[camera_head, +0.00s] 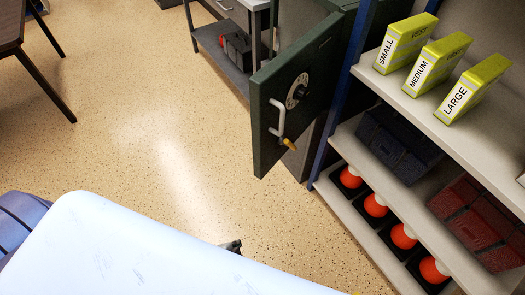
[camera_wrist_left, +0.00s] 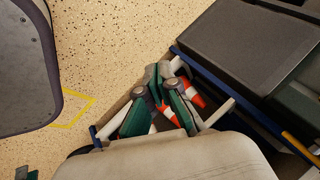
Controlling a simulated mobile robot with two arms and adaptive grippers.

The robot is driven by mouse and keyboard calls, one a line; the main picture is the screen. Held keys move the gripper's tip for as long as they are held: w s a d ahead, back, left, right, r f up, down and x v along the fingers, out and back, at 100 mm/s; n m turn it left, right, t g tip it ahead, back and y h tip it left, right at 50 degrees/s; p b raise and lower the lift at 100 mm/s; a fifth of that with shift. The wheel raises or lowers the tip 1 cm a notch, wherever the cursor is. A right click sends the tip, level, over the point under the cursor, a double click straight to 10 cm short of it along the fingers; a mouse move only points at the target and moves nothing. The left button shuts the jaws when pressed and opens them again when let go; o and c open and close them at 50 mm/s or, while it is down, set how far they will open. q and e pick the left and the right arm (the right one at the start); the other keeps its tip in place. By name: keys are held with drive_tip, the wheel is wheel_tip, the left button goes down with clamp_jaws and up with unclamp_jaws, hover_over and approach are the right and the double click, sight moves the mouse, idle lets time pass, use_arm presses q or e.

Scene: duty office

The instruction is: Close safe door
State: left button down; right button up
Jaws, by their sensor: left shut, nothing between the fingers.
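The dark green safe door (camera_head: 268,135) stands ajar at the upper middle of the head view, swung out over the floor. It bears a round dial (camera_head: 297,91), a pale bar handle (camera_head: 279,117) and a small yellow piece below. The safe body behind it is mostly hidden. Only a small dark part of my left gripper (camera_head: 232,246) shows past my pale arm, low and apart from the door. In the left wrist view the fingers of my left gripper (camera_wrist_left: 157,76) meet, shut and empty. My right gripper is in neither view.
A shelf unit (camera_head: 348,128) on the right holds yellow boxes (camera_head: 405,44), dark cases (camera_head: 395,145) and several orange cones (camera_head: 376,205). A grey rack (camera_head: 222,53) stands behind the door, and a table (camera_head: 10,25) at upper left. Speckled floor between is clear.

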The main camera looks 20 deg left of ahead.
sight(262, 143)
use_arm(q)
drive_tip(key=w+d+r+m+t+b, duration=0.3)
drive_tip(key=w+r, duration=0.3)
drive_tip(key=w+d+r+m+t+b, duration=0.1)
drive_tip(key=w+r+m+t+b, duration=0.2)
drive_tip(key=r, duration=1.1)
drive_tip(key=d+r+m+t+b, duration=0.1)
drive_tip(key=r+m+t+b, duration=0.3)
drive_tip(key=r, duration=0.9)
drive_tip(key=w+a+p, duration=0.1)
drive_tip(key=w, duration=0.2)
drive_tip(key=w+a+n+p, duration=0.1)
drive_tip(key=w+p, duration=0.1)
drive_tip(key=w, duration=0.2)
drive_tip(key=w+a+n+p, duration=0.1)
drive_tip(key=w+p, duration=0.1)
drive_tip(key=w, duration=0.1)
drive_tip(key=shift+w+t+h, duration=0.3)
drive_tip(key=shift+w+h, duration=0.1)
drive_tip(key=shift+d, duration=0.1)
drive_tip(key=shift+w, duration=0.1)
